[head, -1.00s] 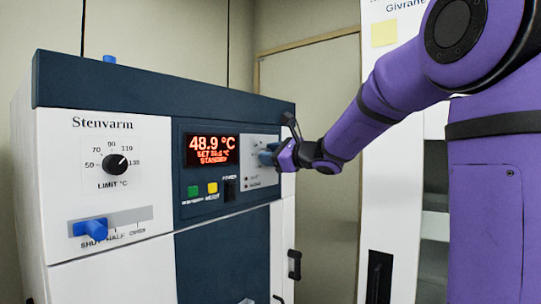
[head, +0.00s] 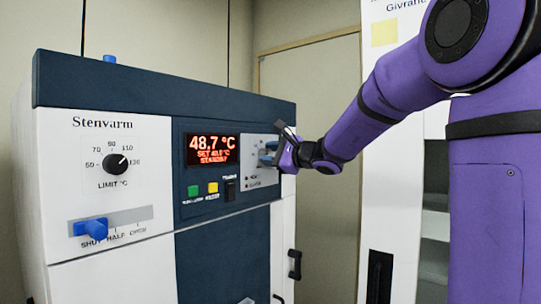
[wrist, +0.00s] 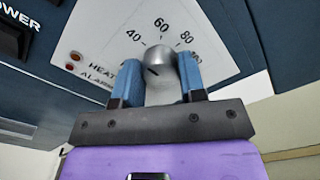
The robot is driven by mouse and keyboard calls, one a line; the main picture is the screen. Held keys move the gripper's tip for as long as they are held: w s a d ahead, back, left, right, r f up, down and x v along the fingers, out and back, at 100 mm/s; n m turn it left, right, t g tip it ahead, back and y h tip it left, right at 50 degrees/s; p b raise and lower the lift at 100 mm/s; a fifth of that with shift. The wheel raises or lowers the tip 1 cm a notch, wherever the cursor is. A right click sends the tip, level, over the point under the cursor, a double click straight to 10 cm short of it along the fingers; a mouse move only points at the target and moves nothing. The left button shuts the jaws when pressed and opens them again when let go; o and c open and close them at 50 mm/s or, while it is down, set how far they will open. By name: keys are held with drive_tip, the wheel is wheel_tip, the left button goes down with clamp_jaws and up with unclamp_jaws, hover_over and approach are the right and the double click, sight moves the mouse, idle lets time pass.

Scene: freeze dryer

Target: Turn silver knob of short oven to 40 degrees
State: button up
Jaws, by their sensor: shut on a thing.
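The short oven (head: 110,250) is the white and dark blue Stenvarm unit at the left in the head view. My gripper (wrist: 161,82) is shut on the silver knob (wrist: 187,68), with one blue finger pad on each side of it. The knob's dark pointer mark leans up and left, toward the 40 on the dial. In the head view my gripper (head: 272,152) is at the panel right of the display and hides the knob. The red display (head: 213,149) reads 48.7 °C, a set line that looks like 40 with a blurred last digit, and STANDBY.
A black limit knob (head: 115,163) and a blue slider (head: 90,229) at SHUT are on the oven's left panel. Green (head: 193,191) and yellow (head: 213,188) buttons and a power switch (head: 230,190) sit below the display. A tall white unit (head: 400,200) stands at the right.

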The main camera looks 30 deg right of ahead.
drive_tip(key=o, duration=0.9)
drive_tip(key=v, duration=1)
drive_tip(key=shift+s+d, duration=0.15)
drive_tip(key=shift+s, duration=0.2)
